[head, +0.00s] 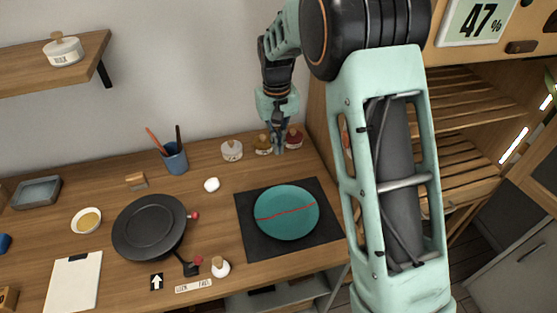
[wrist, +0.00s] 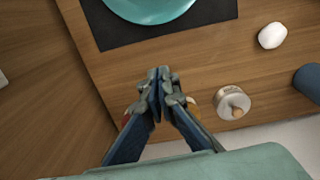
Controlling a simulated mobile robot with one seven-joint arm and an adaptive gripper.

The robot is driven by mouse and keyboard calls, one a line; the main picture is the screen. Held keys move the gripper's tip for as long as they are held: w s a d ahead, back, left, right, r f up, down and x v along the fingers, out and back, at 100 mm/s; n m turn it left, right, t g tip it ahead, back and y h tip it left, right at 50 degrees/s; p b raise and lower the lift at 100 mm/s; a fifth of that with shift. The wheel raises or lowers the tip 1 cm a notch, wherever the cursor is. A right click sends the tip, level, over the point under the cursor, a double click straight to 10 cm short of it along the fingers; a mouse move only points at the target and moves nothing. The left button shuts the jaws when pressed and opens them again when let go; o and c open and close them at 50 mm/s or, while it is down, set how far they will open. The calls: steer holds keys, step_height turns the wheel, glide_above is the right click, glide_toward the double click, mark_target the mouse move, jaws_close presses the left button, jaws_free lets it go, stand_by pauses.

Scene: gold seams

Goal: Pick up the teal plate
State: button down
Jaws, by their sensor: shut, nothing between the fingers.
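The teal plate (head: 287,212) lies on a black mat (head: 248,241) at the middle right of the wooden counter in the head view. A thin red line runs across the plate. In the wrist view part of the teal plate (wrist: 150,8) shows at the top edge, on the black mat (wrist: 217,12); the rest is cut off. My gripper (head: 279,145) is above the back of the counter, behind the plate and near several small jars. In the wrist view my gripper (wrist: 160,75) is shut with its fingertips together, empty and apart from the plate.
Small lidded jars (head: 232,150) stand at the back by my gripper. A white egg-like object (head: 212,185), a blue cup with tools (head: 175,159) and a black round pan (head: 149,226) are left of the mat. A wooden shelf unit (head: 465,100) rises at the right.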

mark_target(281, 186)
step_height(281, 186, down, 9)
steer(key=shift+s+a+f+p, duration=0.15)
steer(key=shift+f+p, duration=0.05)
steer(key=shift+p, duration=0.35)
steer(key=shift+s+f, duration=0.2)
steer(key=shift+f, duration=0.1)
steer(key=shift+s+d+p, duration=0.3)
steer(key=shift+s, duration=0.5)
steer(key=shift+s+d+p, duration=0.25)
steer(key=shift+s, duration=0.55)
steer(key=shift+s+f, duration=0.1)
